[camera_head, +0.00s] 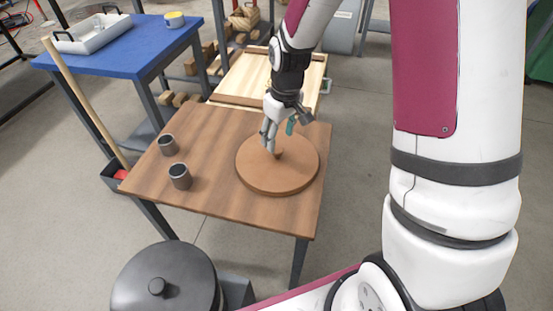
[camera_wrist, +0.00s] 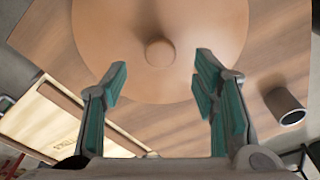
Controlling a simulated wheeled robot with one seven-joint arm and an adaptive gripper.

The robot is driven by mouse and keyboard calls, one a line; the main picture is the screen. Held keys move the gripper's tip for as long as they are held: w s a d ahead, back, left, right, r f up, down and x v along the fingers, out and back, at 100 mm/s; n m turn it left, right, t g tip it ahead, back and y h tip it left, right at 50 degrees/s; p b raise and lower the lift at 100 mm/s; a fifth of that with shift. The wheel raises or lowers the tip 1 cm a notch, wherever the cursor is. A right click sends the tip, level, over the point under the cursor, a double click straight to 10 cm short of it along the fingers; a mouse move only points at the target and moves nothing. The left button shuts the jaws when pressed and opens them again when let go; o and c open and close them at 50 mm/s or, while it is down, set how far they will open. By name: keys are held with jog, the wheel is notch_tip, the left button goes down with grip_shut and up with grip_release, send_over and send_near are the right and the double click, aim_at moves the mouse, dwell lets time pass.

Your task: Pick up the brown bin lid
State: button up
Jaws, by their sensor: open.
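The brown bin lid (camera_head: 270,178) is a round flat disc with a small knob at its centre. It lies on the right part of the wooden table. In the wrist view the lid (camera_wrist: 110,35) fills the top middle, and its knob (camera_wrist: 160,52) shows whole. My gripper (camera_head: 275,148) is just above the lid, close to the knob, which it partly hides in the head view. In the wrist view my gripper (camera_wrist: 158,80) has its two teal-padded fingers wide apart. The knob lies ahead of the gap between them, and nothing is held.
Two grey cups (camera_head: 180,177) (camera_head: 167,145) stand on the wooden table (camera_head: 215,135), left of the lid. A black lidded pot (camera_head: 165,285) is in front. A blue table (camera_head: 120,50) with a white tray (camera_head: 95,35) is at back left. A pale wooden box (camera_head: 245,75) is behind.

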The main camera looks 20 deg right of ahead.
aim_at(277, 148)
jog(key=f, duration=0.2)
jog(key=f+b, duration=0.1)
jog(key=f, duration=0.1)
jog(key=f+b, duration=0.1)
jog(key=f, duration=0.1)
jog(key=shift+w+a+f, duration=0.15)
jog(key=shift+w+f, duration=0.05)
jog(key=shift+w, duration=0.15)
jog(key=shift+r, duration=0.1)
grip_shut()
